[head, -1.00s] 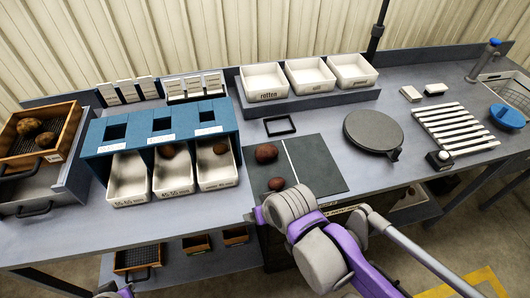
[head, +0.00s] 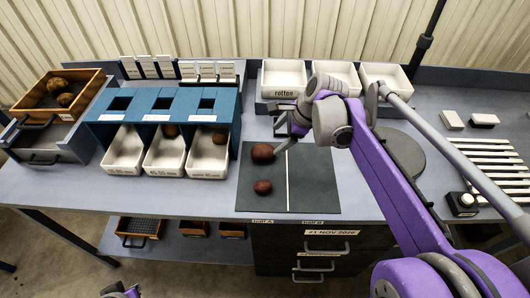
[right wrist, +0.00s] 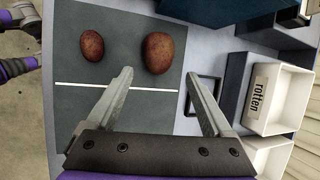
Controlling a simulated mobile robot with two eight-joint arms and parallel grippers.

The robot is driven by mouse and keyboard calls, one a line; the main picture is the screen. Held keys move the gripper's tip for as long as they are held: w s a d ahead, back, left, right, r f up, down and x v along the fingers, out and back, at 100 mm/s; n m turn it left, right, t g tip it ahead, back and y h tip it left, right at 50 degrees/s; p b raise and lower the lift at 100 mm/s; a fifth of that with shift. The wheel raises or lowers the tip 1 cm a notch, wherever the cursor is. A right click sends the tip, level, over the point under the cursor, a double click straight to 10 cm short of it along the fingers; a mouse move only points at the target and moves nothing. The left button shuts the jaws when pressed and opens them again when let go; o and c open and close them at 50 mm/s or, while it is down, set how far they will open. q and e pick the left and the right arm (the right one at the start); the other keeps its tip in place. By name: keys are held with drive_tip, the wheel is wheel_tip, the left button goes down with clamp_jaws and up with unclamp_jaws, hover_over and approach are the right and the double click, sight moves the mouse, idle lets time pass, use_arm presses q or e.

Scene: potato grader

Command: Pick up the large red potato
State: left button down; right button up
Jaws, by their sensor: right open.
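The large red potato (head: 262,152) lies on the left half of a dark mat (head: 312,190) with a white dividing line. It also shows in the right wrist view (right wrist: 157,53), just beyond the fingertips. A smaller reddish potato (head: 262,187) lies nearer the mat's front edge, apart from the large one; it shows at upper left in the right wrist view (right wrist: 92,46). My right gripper (right wrist: 160,76) is open and empty. In the head view, my right gripper (head: 279,118) is above and slightly right of the large potato. My left gripper's fingers are not visible.
White bins (head: 284,82), one labelled rotten, stand behind my right arm. A wooden crate (head: 90,77) of potatoes is at far left. A round grey plate (head: 405,150) is partly behind my arm.

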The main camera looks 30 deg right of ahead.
sight(265, 149)
drive_tip(key=x, duration=0.5)
drive_tip(key=shift+w+a, duration=0.1)
drive_tip(key=shift+a, duration=0.05)
drive_tip(key=shift+x, duration=2.8)
drive_tip(key=c, duration=1.3)
drive_tip(key=shift+r, duration=0.1)
